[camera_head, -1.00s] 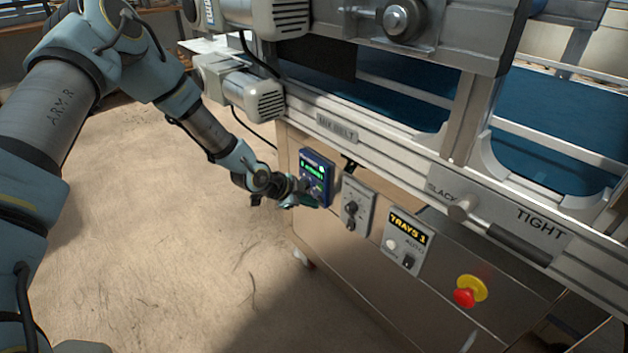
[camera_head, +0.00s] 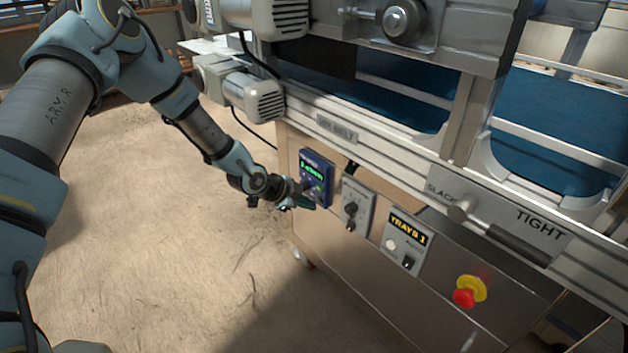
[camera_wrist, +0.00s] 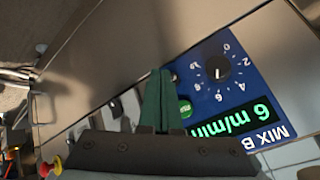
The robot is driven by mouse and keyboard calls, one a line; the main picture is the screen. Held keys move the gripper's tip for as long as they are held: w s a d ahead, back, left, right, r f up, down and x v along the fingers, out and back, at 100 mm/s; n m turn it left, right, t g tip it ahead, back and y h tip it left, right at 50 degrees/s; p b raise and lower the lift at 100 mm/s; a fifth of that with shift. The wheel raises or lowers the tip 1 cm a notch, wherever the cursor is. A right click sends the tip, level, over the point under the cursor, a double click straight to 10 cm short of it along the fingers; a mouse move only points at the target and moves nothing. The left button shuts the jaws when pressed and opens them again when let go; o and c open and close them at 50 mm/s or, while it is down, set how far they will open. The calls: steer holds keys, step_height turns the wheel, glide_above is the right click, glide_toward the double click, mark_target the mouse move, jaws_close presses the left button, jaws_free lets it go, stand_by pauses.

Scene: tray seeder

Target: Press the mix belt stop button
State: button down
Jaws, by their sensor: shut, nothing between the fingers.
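The blue mix belt panel (camera_head: 319,166) is on the machine's side, below the mix belt label. In the wrist view the panel (camera_wrist: 262,82) shows a lit green "6 m/min" display (camera_wrist: 238,118), a black dial knob (camera_wrist: 216,68) and a green button (camera_wrist: 185,108). My gripper (camera_head: 311,206) is shut and empty, in front of the panel's lower edge. In the wrist view its green fingertips (camera_wrist: 160,73) lie over the panel's edge, beside the green button. I cannot make out a stop button; the fingers may hide it. I cannot tell whether the fingertips touch the panel.
A grey switch box (camera_head: 356,206) and a tray counter box (camera_head: 406,241) sit right of the panel. A red emergency stop on a yellow base (camera_head: 468,292) is farther right. A motor (camera_head: 250,92) juts out above. The floor (camera_head: 165,235) to the left is clear.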

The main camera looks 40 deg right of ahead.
steer(key=shift+a, duration=0.15)
steer(key=shift+w+a+p, duration=0.15)
steer(key=shift+a+p, duration=0.35)
steer(key=shift+a, duration=2.35)
